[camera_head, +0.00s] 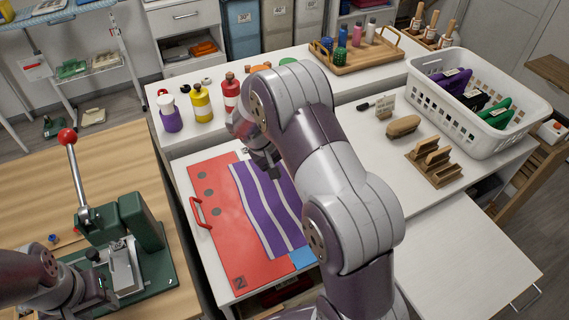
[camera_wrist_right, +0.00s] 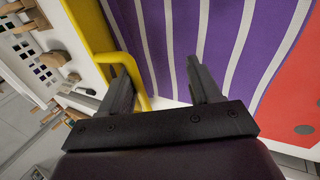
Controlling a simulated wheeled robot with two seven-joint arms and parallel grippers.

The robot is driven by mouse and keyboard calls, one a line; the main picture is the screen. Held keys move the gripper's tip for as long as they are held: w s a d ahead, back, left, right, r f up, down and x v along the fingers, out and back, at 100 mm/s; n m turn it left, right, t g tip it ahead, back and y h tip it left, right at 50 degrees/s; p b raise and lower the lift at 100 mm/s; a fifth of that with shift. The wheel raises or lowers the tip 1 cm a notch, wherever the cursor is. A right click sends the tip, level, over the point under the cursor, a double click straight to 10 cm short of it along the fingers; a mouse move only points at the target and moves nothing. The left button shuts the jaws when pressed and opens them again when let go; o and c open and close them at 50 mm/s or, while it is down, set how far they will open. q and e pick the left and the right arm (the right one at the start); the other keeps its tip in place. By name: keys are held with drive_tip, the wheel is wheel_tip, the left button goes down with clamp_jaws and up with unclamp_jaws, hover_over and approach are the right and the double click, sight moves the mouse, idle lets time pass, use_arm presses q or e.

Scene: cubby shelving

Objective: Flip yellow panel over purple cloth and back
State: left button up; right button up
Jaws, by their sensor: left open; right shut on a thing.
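A purple cloth with pale stripes (camera_head: 258,205) lies on a red panel (camera_head: 225,255) with a red handle at its left edge. The cloth also fills the upper part of the right wrist view (camera_wrist_right: 172,40). A yellow frame edge with a yellow handle (camera_wrist_right: 128,62) shows there beside the cloth; my arm hides the rest of the yellow panel in the head view. My left gripper (camera_head: 102,283) is open and empty, low at the left by the green press.
A green lever press (camera_head: 135,225) with a red knob stands on the wooden table at left. Bottles (camera_head: 200,103) stand behind the panel. A white basket (camera_head: 480,110), a wooden tray (camera_head: 355,55) and a brush (camera_head: 403,126) are at right. The front-right white top (camera_head: 470,255) is clear.

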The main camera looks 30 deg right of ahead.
use_arm(q)
drive_tip(key=shift+f, duration=0.15)
use_arm(e)
drive_tip(key=shift+s+a+f, duration=0.15)
drive_tip(key=shift+s+f, duration=0.15)
drive_tip(key=shift+f, duration=0.2)
drive_tip(key=r, duration=0.3)
drive_tip(key=w+a+r, duration=0.1)
drive_tip(key=shift+r, duration=0.2)
drive_tip(key=shift+c, duration=0.2)
use_arm(q)
drive_tip(key=shift+w+r+p, duration=0.2)
drive_tip(key=shift+r+p, duration=2.5)
use_arm(e)
drive_tip(key=v, duration=0.9)
drive_tip(key=shift+a, duration=0.25)
